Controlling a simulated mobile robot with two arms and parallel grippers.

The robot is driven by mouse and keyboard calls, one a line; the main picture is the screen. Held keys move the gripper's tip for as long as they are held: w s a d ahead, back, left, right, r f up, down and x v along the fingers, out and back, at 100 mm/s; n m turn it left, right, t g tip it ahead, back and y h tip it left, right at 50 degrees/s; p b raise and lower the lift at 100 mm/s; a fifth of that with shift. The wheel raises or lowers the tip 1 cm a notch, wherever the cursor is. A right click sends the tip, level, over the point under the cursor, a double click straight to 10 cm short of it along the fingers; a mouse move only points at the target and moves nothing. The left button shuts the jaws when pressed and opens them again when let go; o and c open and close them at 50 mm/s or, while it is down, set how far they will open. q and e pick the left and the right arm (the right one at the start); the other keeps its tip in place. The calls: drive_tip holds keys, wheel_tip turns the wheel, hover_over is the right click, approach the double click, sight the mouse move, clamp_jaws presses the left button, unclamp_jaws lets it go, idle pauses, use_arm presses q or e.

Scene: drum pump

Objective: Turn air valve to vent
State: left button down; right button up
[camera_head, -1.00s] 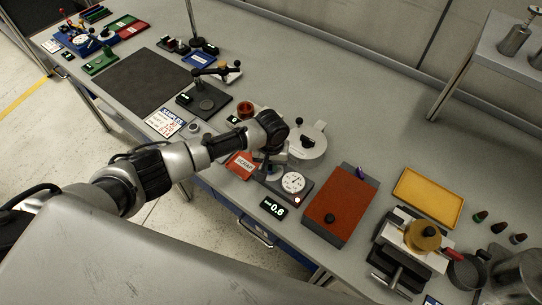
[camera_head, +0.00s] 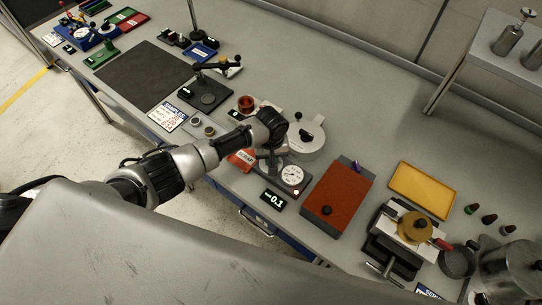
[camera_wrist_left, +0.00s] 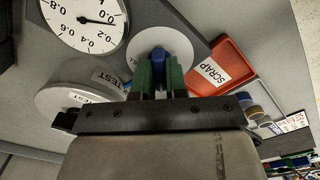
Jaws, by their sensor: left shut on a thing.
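The air valve has a blue lever (camera_wrist_left: 158,55) on a round white plate (camera_wrist_left: 142,42) in the left wrist view. The green fingertips of my left gripper (camera_wrist_left: 158,78) are shut on the lever, one on each side. The plate's lettering is mostly hidden. Beside it is a white dial gauge (camera_wrist_left: 85,20), its needle near 0; in the head view the dial (camera_head: 292,174) sits by a display (camera_head: 273,200) reading about -0.1. My right gripper is not in view.
A red scrap bin (camera_wrist_left: 215,68) lies close beside the valve. A round lidded vessel (camera_head: 306,138) stands just behind the gauge. A red-brown mat (camera_head: 337,197), a yellow tray (camera_head: 423,190) and a clamp fixture (camera_head: 404,238) are to the right.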

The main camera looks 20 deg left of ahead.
use_arm(q)
drive_tip(key=c, duration=1.2)
unclamp_jaws()
drive_tip(key=shift+o, duration=0.2)
wheel_tip(320, 180, up, 11)
drive_tip(key=b, duration=0.1)
drive_tip(key=shift+f, duration=0.15)
